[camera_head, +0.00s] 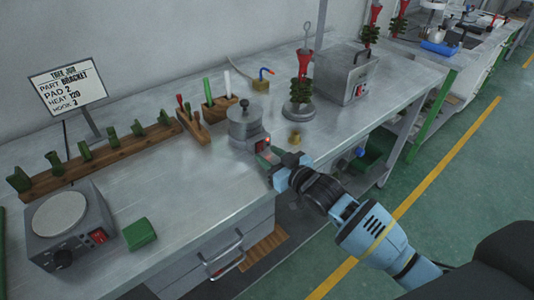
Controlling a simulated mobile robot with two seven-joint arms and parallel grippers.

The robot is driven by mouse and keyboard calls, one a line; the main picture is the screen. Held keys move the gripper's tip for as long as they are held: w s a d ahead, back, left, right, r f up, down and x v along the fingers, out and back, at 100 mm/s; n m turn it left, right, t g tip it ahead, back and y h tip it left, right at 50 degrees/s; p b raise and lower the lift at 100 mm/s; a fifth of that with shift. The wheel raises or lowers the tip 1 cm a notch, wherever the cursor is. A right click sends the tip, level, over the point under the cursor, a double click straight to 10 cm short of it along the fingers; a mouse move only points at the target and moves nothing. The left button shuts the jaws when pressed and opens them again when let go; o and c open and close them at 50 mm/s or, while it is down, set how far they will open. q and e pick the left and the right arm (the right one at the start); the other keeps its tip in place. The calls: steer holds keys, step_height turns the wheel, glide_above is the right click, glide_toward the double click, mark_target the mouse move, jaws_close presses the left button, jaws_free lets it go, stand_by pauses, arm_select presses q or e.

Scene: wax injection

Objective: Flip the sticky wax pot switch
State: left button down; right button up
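The sticky wax pot, as I take it, is the small grey pot (246,122) with a lid and a knob, standing near the front edge of the bench. A red switch or light (266,141) shows on its right side; I cannot tell which way the switch is set. My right gripper (271,160) is just below and to the right of that red spot, close to the pot. A small green patch shows at its fingertips. Whether the fingers touch the pot or are open is too small to tell. My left gripper is out of view.
A hot plate (58,214) with a red switch and a green block (139,234) are at the left front. A wooden rack (102,153) of green pieces, a tool holder (192,125), a wax tree stand (299,108) and a grey box (345,75) line the back. The middle front bench is clear.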

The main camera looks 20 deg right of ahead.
steer(key=v, duration=0.5)
steer(key=shift+s+d, duration=0.1)
steer(key=shift+s, duration=0.15)
steer(key=shift+s+d, duration=0.1)
steer(key=shift+s, duration=0.15)
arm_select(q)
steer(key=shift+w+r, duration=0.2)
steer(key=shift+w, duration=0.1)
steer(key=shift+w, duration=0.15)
